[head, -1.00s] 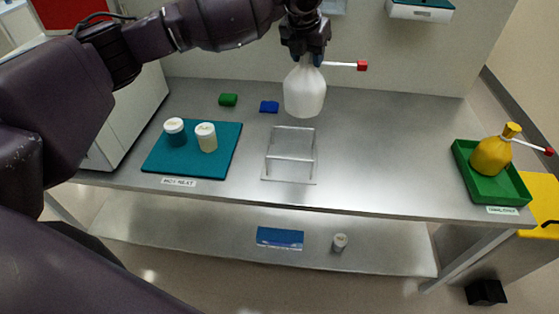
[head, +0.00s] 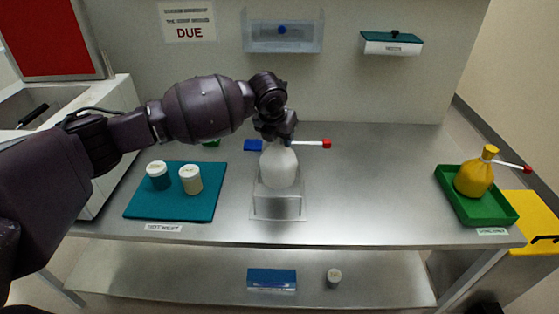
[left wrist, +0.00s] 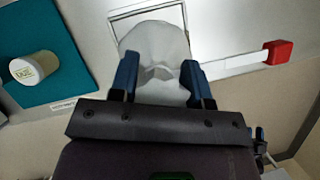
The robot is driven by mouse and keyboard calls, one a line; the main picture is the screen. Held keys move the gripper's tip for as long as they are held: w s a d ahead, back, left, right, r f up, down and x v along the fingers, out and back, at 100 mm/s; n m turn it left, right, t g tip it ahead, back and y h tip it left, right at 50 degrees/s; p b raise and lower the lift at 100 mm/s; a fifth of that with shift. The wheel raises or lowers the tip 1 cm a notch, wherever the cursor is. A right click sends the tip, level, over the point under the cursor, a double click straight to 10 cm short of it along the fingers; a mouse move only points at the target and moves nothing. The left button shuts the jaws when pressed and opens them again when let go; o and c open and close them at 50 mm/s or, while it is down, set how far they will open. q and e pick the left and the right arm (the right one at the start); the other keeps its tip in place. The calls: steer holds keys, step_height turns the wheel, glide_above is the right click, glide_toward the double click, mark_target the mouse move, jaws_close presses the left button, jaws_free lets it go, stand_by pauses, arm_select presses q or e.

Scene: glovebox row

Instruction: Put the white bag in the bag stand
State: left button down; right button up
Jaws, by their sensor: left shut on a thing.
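The white bag (head: 279,167) hangs upright below my left gripper (head: 276,138), which is shut on its neck. A white stick with a red end (head: 326,144) points right from the neck. The bag stand (head: 278,205) is a clear frame on the steel bench. In the head view the bag's lower part overlaps the stand's upper part; I cannot tell whether it touches. In the left wrist view the bag (left wrist: 155,50) is between the blue fingers (left wrist: 160,85), with part of the stand (left wrist: 124,22) behind it. My right gripper is not in view.
A teal mat (head: 205,210) with two lidded jars stands left of the stand. A green tray (head: 450,191) with a yellow bag (head: 474,178) is at the right. The bench between stand and green tray is clear.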

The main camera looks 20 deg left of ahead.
mark_target(279, 158)
arm_select(q)
step_height(279, 158, down, 7)
steer(key=shift+f+b, duration=0.15)
steer(key=shift+b, duration=0.25)
steer(key=shift+f, duration=0.25)
steer(key=c, duration=0.6)
jaws_free()
